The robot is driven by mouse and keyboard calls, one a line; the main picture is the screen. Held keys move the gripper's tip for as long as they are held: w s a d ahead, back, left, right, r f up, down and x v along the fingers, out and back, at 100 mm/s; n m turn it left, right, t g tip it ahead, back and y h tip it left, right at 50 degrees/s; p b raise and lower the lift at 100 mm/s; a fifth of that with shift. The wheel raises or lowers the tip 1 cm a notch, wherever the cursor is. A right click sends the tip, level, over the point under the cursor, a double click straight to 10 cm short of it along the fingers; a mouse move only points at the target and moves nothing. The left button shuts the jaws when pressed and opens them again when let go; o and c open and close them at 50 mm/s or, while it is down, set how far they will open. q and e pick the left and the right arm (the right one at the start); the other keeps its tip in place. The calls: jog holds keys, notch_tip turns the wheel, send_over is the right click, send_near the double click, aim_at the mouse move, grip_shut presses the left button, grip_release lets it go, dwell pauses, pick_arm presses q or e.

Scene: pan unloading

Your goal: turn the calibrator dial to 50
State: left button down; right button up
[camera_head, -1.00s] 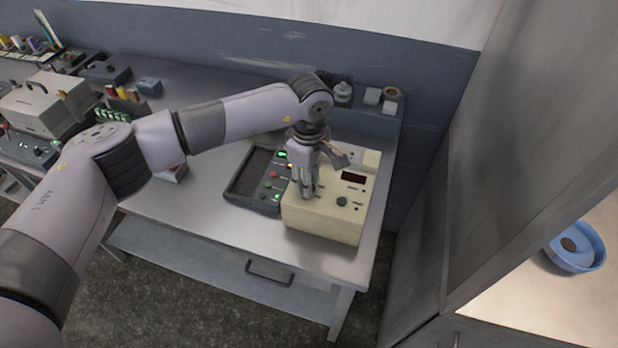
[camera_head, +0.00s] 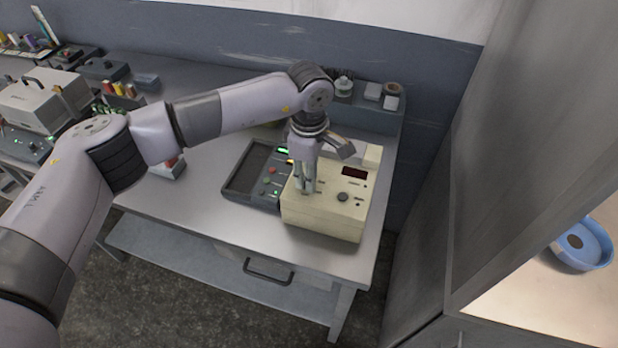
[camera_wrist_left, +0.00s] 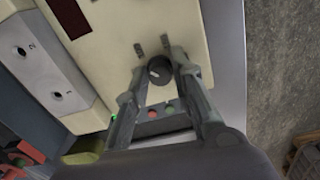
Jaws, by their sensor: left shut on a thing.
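The calibrator is a cream box (camera_head: 322,222) with a dark red display (camera_head: 354,171), standing on the metal bench. My left gripper (camera_head: 306,190) points down at the left part of its top face. In the left wrist view, a black dial (camera_wrist_left: 159,70) with a pale pointer mark sits between the two fingertips, and the gripper is shut on it. The fingers hide the dial in the head view. Another dark knob (camera_head: 342,197) shows to the right of the gripper. I cannot read any value on the display or dial. My right gripper is not in view.
A dark tray-like unit (camera_head: 246,190) with coloured buttons stands left of the calibrator. Small items, including a tape roll (camera_head: 392,89), sit at the back. A blue bowl (camera_head: 586,262) lies on a separate surface at right. The bench front is clear.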

pick_arm(q)
jog(key=n+b, duration=0.4)
jog(key=b, duration=0.1)
jog(key=n+b, duration=0.2)
jog(key=shift+f, duration=0.3)
jog(key=shift+r+n+b, duration=0.2)
jog(key=shift+n+b, duration=1.55)
jog(key=shift+n, duration=0.25)
jog(key=shift+r, duration=0.1)
jog(key=c, duration=1.4)
grip_release()
jog(key=shift+o, duration=0.2)
notch_tip(320, 180, up, 12)
